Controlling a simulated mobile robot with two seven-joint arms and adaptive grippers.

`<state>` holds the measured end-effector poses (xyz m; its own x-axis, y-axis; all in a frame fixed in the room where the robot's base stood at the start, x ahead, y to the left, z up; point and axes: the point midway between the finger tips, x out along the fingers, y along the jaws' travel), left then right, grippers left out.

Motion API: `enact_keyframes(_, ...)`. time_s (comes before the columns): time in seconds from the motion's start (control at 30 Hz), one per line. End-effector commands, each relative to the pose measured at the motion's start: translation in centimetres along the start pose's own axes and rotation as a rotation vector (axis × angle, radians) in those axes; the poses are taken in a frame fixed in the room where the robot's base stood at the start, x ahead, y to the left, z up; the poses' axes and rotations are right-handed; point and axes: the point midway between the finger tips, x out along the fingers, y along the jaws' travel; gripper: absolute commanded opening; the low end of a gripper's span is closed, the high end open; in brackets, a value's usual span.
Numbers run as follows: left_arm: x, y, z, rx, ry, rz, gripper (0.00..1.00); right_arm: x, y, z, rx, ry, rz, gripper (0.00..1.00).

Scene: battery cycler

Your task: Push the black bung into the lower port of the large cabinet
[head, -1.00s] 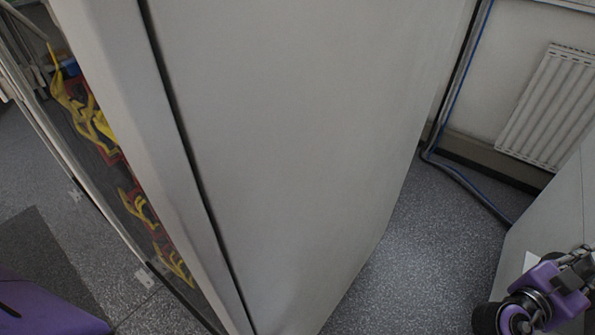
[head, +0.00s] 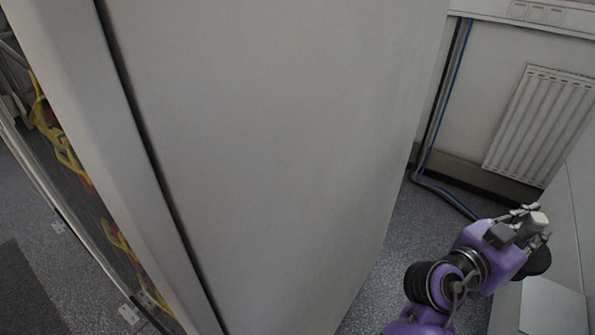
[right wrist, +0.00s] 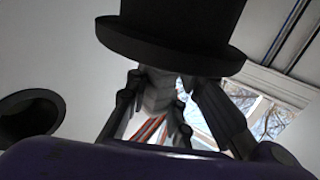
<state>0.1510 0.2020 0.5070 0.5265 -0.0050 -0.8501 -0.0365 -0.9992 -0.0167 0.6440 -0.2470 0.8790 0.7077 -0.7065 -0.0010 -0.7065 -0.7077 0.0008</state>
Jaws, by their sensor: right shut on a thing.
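The large cabinet (head: 270,150) fills the middle of the head view as a tall plain grey side. No port shows on that side. My right gripper (head: 528,220) is at the lower right of the head view, apart from it. In the right wrist view the black bung (right wrist: 175,35), hat-shaped with a wide rim, is at the top, by the fingers of my right gripper (right wrist: 170,85), which are shut on it. A second black round thing (right wrist: 30,115) is at the left there; I cannot tell what it is. My left gripper is not in view.
A pale grey surface (head: 575,210) stands close at the right, beside my right gripper. A radiator (head: 530,130) and pipes (head: 440,110) are on the back wall. Yellow cables (head: 65,150) show in an open bay at the left. Speckled floor (head: 395,240) is free between.

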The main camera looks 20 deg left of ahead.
Motion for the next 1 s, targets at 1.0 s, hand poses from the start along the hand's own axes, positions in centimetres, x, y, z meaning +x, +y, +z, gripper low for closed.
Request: enact_keyframes(1.0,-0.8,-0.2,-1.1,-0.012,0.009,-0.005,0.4,-3.4,-5.5,-4.5,0.004,0.005,0.0,0.0)
